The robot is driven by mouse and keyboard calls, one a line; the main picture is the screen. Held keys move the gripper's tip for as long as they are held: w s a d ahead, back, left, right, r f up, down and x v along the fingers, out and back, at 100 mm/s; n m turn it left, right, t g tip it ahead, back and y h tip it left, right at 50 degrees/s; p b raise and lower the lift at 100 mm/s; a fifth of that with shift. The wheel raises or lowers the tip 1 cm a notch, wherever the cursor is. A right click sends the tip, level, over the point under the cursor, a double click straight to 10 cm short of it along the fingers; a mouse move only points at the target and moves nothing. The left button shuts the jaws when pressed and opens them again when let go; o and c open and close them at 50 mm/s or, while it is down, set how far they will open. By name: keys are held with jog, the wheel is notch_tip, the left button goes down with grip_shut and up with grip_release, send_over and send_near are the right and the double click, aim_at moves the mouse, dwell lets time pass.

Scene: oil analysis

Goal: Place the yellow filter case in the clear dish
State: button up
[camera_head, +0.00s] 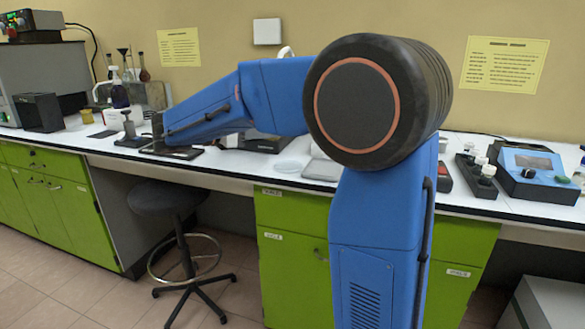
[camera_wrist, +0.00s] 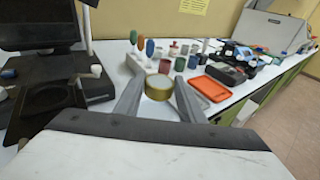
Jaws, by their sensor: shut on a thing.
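My gripper (camera_wrist: 159,80) is shut on the yellow filter case (camera_wrist: 158,88), a short round brass-yellow piece held between the two grey fingers in the wrist view. The case appears to be above the white bench. In the head view my blue arm reaches left over the bench, and its end and the case cannot be made out there. A pale, round, shallow dish (camera_head: 287,166), which looks like the clear dish, lies on the bench just left of my arm's upright link. I cannot make the dish out in the wrist view.
A dark stand (camera_wrist: 45,105) is at left in the wrist view. Several small coloured containers and an orange tray (camera_wrist: 210,88) lie beyond my fingers. In the head view, a blue instrument (camera_head: 528,168) stands on the right bench and a stool (camera_head: 165,198) stands in front.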

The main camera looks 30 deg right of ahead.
send_over(283, 168)
jog(key=shift+g, duration=0.3)
jog(key=shift+f, duration=5.1)
jog(key=o, duration=1)
jog(key=shift+f, duration=0.1)
